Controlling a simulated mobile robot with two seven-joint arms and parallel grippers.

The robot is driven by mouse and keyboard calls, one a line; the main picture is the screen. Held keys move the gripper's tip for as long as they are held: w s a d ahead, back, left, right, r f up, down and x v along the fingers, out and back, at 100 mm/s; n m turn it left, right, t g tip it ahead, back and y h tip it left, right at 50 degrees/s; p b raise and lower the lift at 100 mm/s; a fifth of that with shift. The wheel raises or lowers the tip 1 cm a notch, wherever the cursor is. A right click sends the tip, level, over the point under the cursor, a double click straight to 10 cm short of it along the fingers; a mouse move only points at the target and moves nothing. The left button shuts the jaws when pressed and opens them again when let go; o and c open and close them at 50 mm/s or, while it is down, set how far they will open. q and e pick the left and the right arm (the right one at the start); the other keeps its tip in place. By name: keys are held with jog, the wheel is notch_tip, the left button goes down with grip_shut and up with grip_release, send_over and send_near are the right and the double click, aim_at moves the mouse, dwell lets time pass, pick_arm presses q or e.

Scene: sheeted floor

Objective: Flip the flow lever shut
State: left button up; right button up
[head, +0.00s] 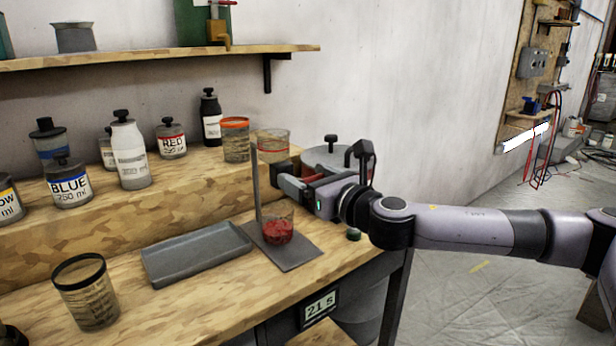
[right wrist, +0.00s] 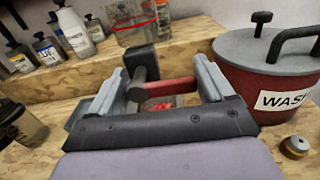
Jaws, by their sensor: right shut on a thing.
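My right gripper (head: 300,184) is at the top of a grey stand post (head: 257,190) in the head view. In the right wrist view its two grey fingers (right wrist: 163,84) are on either side of a red lever (right wrist: 178,90) with a dark rod (right wrist: 138,88) beside it, and it is shut on that lever. The fingers partly hide the lever, so its exact angle cannot be told. Below it a glass beaker with red contents (head: 278,231) stands on the grey base plate (head: 300,252). My left gripper is not in view.
A red pot (right wrist: 262,84) with a grey lid stands just right of the gripper. A grey tray (head: 196,256) and a glass jar (head: 86,300) are on the bench at left. Several paint bottles line the raised step. A display (head: 320,306) reads 21 s.

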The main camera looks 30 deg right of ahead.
aim_at(311, 180)
jog(key=o, duration=0.9)
jog(key=s, duration=0.4)
jog(key=s+b, duration=0.1)
jog(key=s, duration=0.1)
jog(key=shift+d, duration=0.3)
jog(key=shift+s, duration=0.6)
